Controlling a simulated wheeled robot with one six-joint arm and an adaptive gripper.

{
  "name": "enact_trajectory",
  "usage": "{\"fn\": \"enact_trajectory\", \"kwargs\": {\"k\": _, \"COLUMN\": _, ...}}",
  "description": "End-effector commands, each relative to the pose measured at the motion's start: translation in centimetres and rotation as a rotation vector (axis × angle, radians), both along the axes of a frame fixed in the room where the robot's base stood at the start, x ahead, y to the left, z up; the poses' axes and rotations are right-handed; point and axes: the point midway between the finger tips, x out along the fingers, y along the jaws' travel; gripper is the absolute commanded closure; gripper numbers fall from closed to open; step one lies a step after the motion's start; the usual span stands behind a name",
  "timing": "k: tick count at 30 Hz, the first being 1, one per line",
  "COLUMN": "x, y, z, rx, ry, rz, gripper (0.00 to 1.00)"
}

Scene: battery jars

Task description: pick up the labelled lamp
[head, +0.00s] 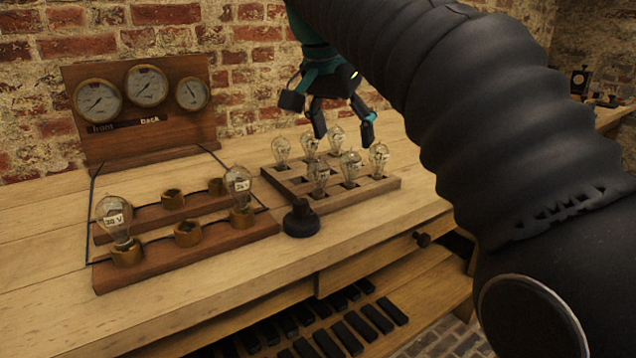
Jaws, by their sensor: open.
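Clear glass lamps with brass-coloured bases stand in a wooden rack (385,187) on the bench. In its front row are a left lamp (319,176), a middle lamp (350,167) and a right lamp (378,157); pale labels show on them, too small to read. Behind them stand a left lamp (281,150), a middle lamp (309,146) and a right lamp (336,137). My gripper (344,128) is open and empty, fingers down, above or behind the rack's back row; its exact depth is unclear. I cannot tell which lamp the task means.
Two more labelled lamps, a left one (114,219) and a right one (238,185), sit in sockets on wooden strips. A gauge panel (140,105) stands behind them. A black knob (301,220) stands before the rack. The bench front (340,245) is clear.

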Motion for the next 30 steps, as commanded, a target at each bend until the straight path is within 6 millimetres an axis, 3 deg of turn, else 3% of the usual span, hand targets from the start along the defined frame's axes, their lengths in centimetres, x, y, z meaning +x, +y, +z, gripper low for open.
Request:
{"fn": "enact_trajectory", "kwargs": {"k": 1, "x": 0.9, "y": 1.5, "z": 0.9, "rx": -0.001, "ry": -0.004, "rz": -0.031, "gripper": 0.23}}
{"fn": "enact_trajectory", "kwargs": {"k": 6, "x": 2.2, "y": 4.5, "z": 2.5, "rx": -0.002, "ry": -0.017, "rz": -0.145, "gripper": 0.23}}
{"fn": "enact_trajectory", "kwargs": {"k": 13, "x": 2.7, "y": 6.1, "z": 2.8, "rx": 0.000, "ry": -0.027, "rz": -0.215, "gripper": 0.23}}
{"fn": "enact_trajectory", "kwargs": {"k": 30, "x": 4.9, "y": 4.0, "z": -4.6, "rx": 0.000, "ry": -0.027, "rz": -0.219, "gripper": 0.23}}
